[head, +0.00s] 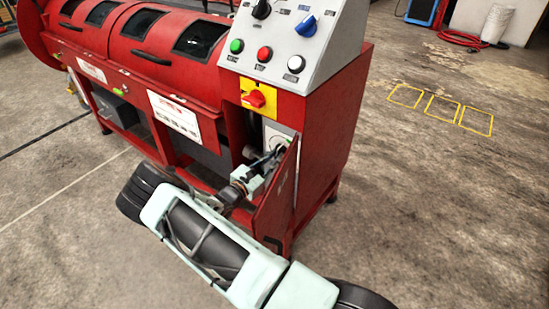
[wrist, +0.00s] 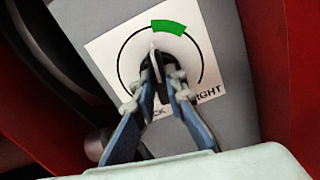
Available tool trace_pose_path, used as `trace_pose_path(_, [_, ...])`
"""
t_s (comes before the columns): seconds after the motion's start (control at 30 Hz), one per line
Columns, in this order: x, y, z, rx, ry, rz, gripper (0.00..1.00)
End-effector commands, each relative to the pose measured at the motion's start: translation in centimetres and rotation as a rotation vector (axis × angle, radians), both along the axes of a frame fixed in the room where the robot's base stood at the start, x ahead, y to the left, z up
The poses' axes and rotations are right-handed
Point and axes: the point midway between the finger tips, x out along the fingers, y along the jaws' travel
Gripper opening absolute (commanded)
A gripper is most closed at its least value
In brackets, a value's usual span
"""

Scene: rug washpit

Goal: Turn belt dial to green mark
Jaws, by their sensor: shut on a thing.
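The belt dial (wrist: 155,49) is a dark knob on a white plate (wrist: 106,50) with a black arc. The green mark (wrist: 170,28) is a thick band at the top of that arc. A pale line on the knob points up, close to the left end of the green mark; exact alignment is hard to tell. My gripper (wrist: 162,68) is shut on the dial, its fingers hiding the lower part of the knob and part of the lettering. In the head view, my gripper (head: 275,158) reaches into the machine's open compartment, in front of the white plate (head: 287,132).
An open red door (head: 275,200) stands close beside my wrist. Above is a yellow plate with a red switch (head: 255,98) and a sloped panel (head: 334,40) with buttons and knobs. In the wrist view, a dark wheel or belt (wrist: 40,55) is at left.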

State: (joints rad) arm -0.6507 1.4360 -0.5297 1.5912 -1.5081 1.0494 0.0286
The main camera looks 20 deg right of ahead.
Motion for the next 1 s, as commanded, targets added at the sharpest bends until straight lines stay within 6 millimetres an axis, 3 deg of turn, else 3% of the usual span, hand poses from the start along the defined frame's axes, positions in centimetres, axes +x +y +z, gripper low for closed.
trace_pose_path(0.5, [-0.04, 0.01, 0.00, 0.196, -0.298, 0.001, 0.00])
trace_pose_path(1.0, [-0.06, -0.02, -0.01, 0.240, -0.363, 0.000, 0.00])
